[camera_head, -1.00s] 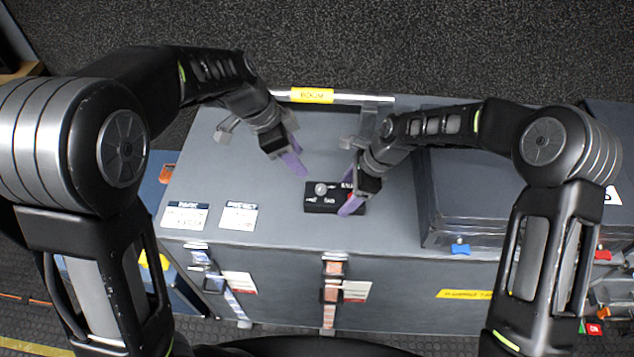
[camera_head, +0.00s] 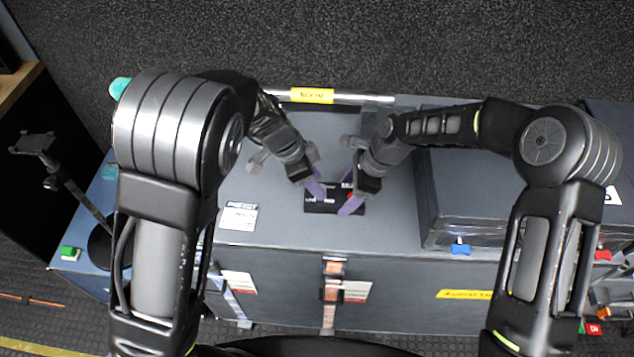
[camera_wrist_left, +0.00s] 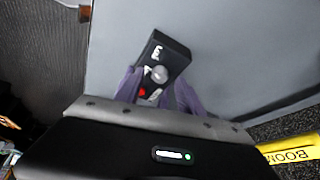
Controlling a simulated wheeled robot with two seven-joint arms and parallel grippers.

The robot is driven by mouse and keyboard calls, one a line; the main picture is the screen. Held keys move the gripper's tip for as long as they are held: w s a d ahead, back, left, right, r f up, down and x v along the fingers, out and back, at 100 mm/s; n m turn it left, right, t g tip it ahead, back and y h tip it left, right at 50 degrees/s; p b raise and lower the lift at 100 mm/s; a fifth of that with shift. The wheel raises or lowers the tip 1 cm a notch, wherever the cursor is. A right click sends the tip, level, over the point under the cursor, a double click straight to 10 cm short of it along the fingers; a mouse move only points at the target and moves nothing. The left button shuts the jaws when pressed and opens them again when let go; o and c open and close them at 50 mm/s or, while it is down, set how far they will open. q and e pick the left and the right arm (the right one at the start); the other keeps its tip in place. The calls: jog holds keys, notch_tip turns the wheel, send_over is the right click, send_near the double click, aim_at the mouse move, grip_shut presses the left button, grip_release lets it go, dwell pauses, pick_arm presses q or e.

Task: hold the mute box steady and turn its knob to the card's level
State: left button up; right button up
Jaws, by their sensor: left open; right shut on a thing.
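The mute box (camera_head: 322,208) is a small black box with white lettering, lying on the grey case top. Its round grey knob (camera_wrist_left: 159,74) and a red button (camera_wrist_left: 142,92) show in the left wrist view. My left gripper (camera_head: 317,189) is open over the box's left part, hiding the knob in the head view. Its purple fingers stand on either side of the knob in the wrist view; contact is unclear. My right gripper (camera_head: 350,203) is shut on the box's right end. A white card (camera_head: 239,216) lies left of the box, its print too small to read.
A dark raised case (camera_head: 475,200) stands to the right of the box. A metal bar with a yellow label (camera_head: 312,95) runs along the back edge. Latches (camera_head: 333,280) hang on the case front. My left arm covers the case's left part.

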pick_arm(q)
jog(key=shift+d+f, duration=0.25)
jog(key=shift+f, duration=0.35)
grip_shut()
